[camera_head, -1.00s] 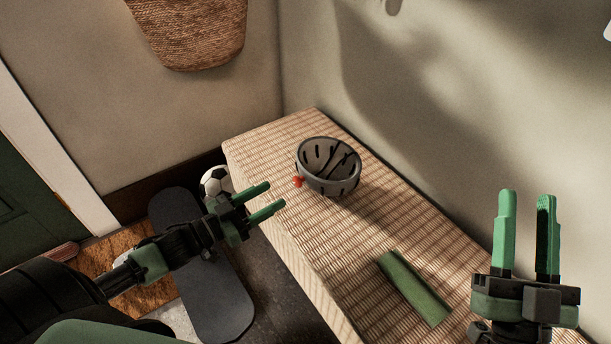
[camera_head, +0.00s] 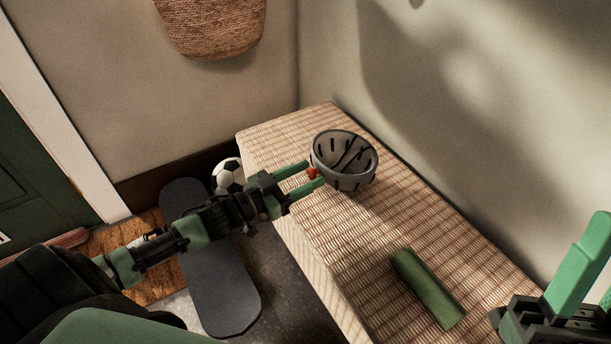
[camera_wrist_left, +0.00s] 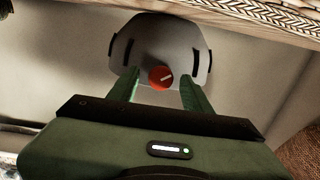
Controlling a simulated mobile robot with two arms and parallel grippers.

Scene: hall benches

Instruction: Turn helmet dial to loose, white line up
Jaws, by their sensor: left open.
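The grey helmet (camera_head: 345,165) lies upside down on the woven bench top, its hollow with dark straps facing up. Its red dial (camera_head: 313,173) sticks out on the side facing my left arm. My left gripper (camera_head: 314,174) is open, with one finger on each side of the dial. In the left wrist view the dial (camera_wrist_left: 160,77) sits between the fingers with visible gaps, so I see no grip on it. Its white line is tilted, running toward the upper right in that view. My right gripper (camera_head: 592,280) is open and empty at the lower right, partly cut off.
The woven bench (camera_head: 380,225) runs along the wall. A green cylinder (camera_head: 429,288) lies on it, nearer me. A football (camera_head: 228,174) and a dark skateboard (camera_head: 212,275) are on the floor left of the bench. A wicker basket (camera_head: 212,25) hangs above.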

